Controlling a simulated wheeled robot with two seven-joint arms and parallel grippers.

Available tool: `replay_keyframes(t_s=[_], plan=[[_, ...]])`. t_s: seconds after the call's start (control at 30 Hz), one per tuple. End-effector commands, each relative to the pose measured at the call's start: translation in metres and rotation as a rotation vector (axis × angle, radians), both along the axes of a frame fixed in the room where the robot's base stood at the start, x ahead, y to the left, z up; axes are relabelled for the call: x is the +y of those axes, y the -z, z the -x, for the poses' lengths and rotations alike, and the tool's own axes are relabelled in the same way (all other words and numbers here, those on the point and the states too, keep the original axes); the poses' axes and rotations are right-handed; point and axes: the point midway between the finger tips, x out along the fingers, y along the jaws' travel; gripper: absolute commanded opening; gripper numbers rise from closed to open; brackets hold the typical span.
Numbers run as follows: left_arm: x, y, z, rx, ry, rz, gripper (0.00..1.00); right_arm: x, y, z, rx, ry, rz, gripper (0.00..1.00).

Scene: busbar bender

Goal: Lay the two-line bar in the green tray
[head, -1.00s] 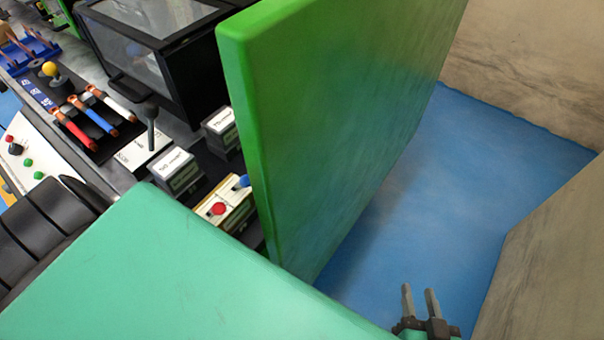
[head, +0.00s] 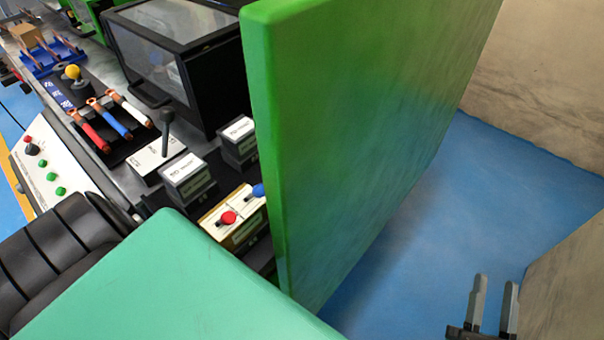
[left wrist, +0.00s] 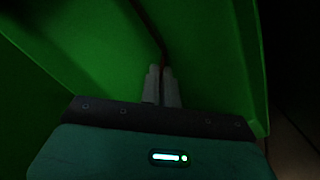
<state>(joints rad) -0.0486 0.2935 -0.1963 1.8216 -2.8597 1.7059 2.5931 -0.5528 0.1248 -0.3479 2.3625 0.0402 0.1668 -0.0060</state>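In the left wrist view, my left gripper (left wrist: 162,72) has its pale fingers close together on a thin, dark reddish bar (left wrist: 150,28). The bar runs up and away from the fingertips, seen nearly edge-on; no line marks can be read on it. Green surfaces (left wrist: 70,50) surround it in this dark view; I cannot tell whether they belong to the green tray. In the head view my left gripper is hidden, and I cannot pick out the green tray for sure. My right gripper (head: 495,285) is open and empty at the lower right, above the blue floor.
A large upright green panel (head: 370,130) fills the middle. Left of it stand a black windowed box (head: 175,50), label blocks (head: 187,178), a red-and-blue button box (head: 232,217), several colour-sleeved handles (head: 112,122) and a blue tray (head: 50,58). Blue floor (head: 440,210) is open at right.

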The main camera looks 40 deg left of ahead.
Motion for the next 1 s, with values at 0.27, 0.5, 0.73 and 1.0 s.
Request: replay_keyframes(t_s=[0.27, 0.5, 0.73, 1.0], plan=[[0.000, 0.001, 0.000, -0.001, 0.000, 0.000, 0.00, -0.001, -0.003, 0.000, -0.012, 0.002, -0.003, 0.36], [0.000, 0.003, 0.000, -0.001, 0.000, 0.001, 0.25, -0.001, -0.003, 0.000, -0.014, 0.002, -0.003, 0.36], [0.000, 0.003, 0.000, -0.001, 0.000, 0.001, 0.25, -0.001, -0.002, 0.000, -0.013, 0.003, -0.002, 0.36], [0.000, -0.011, 0.000, -0.001, 0.000, 0.000, 0.25, 0.004, 0.012, 0.001, 0.074, -0.013, 0.015, 0.36]])
